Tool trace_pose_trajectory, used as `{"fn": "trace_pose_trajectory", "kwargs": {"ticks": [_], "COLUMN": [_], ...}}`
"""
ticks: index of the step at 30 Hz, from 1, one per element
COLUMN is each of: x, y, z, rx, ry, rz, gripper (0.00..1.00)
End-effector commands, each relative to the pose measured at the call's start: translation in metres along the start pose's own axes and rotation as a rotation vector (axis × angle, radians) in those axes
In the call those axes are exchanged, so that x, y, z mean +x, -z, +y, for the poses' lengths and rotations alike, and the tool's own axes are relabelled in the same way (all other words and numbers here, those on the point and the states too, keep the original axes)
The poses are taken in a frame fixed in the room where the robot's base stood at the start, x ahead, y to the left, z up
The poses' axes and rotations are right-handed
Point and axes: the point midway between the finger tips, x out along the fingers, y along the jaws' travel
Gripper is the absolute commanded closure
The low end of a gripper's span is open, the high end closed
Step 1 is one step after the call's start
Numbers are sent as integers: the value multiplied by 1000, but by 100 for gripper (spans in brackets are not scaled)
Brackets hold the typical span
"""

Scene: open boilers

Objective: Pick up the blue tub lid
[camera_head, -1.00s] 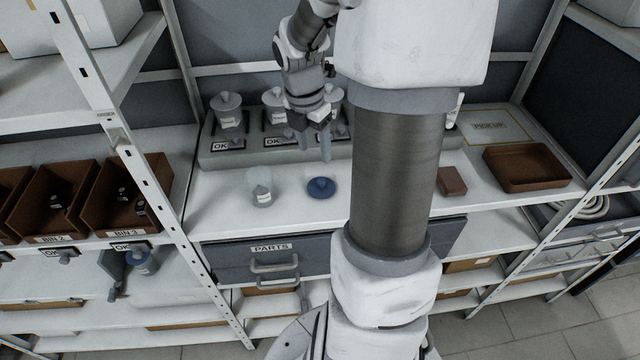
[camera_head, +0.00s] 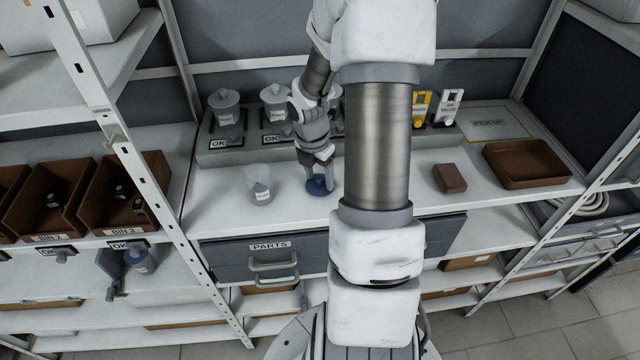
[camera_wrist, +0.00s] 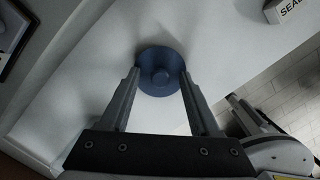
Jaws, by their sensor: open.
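The blue tub lid (camera_head: 318,187) lies on the white worktop in the head view, to the right of an open clear tub (camera_head: 259,184). My gripper (camera_head: 317,180) is open and points down over the lid. I cannot tell whether the fingers touch the lid.
Several lidded tubs (camera_head: 226,105) stand on a grey raised stand behind. A brown block (camera_head: 449,178) and a brown tray (camera_head: 524,165) are to the right. Brown bins (camera_head: 122,192) sit on the left shelf, beyond a white post. A PARTS drawer (camera_head: 272,259) is below the worktop.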

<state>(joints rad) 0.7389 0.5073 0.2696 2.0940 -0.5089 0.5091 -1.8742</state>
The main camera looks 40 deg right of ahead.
Motion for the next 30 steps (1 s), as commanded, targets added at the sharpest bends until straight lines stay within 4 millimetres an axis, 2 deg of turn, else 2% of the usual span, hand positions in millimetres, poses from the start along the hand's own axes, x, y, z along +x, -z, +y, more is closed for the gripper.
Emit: {"fn": "trace_pose_trajectory", "kwargs": {"ticks": [7,15,18,30], "x": [1,1,1,-1], "y": [0,0,0,-1], "z": [0,0,0,0], "rx": [1,1,1,1], "ry": [-1,-1,-1,-1], "rz": [-1,-1,-1,-1], "gripper": [37,86,100,100]}}
